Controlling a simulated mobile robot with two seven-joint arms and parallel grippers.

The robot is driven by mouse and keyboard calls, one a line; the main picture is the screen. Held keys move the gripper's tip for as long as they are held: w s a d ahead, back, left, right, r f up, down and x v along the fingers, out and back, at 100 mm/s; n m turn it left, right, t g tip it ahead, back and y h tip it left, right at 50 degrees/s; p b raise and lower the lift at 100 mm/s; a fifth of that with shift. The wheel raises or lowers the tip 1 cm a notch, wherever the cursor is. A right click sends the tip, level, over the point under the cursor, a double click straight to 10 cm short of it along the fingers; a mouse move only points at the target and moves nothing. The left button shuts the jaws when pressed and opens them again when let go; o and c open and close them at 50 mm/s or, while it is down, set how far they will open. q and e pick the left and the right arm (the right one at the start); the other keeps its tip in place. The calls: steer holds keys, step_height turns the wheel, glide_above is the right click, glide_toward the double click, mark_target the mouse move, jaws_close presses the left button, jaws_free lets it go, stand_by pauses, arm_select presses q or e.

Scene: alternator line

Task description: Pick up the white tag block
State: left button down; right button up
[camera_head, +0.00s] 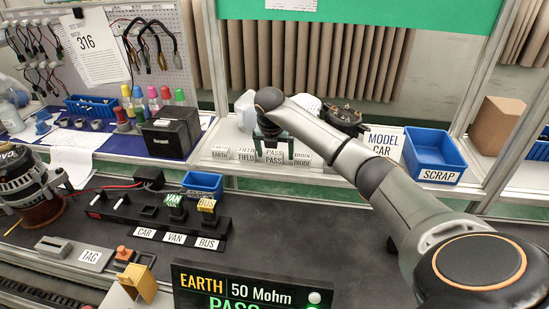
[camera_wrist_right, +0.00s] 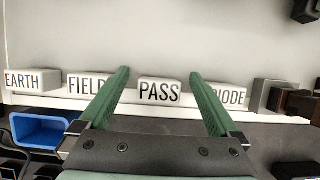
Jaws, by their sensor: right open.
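Several white tag blocks with black words stand in a row on the white shelf. The PASS block (camera_wrist_right: 160,91) is in the middle of the right wrist view, and it also shows in the head view (camera_head: 273,152). The FIELD block (camera_wrist_right: 87,84) and EARTH block (camera_wrist_right: 27,80) are to its left, and the DIODE block (camera_wrist_right: 226,96) is to its right. My right gripper (camera_wrist_right: 159,73) is open and empty, with its green fingers on either side of the PASS block in the picture, apart from it. Its depth relative to the block is unclear. My left gripper is not in view.
A blue SCRAP bin (camera_head: 433,150) and a MODEL CAR card (camera_head: 385,142) stand to the right on the shelf. Below are a black switch strip (camera_head: 150,222), a small blue bin (camera_head: 203,184) and a dark display (camera_head: 245,290). The dark bench is clear at centre right.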

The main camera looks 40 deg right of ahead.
steer(key=shift+c, duration=0.2)
steer(key=c, duration=1.3)
steer(key=shift+c, duration=0.5)
steer(key=shift+r, duration=0.15)
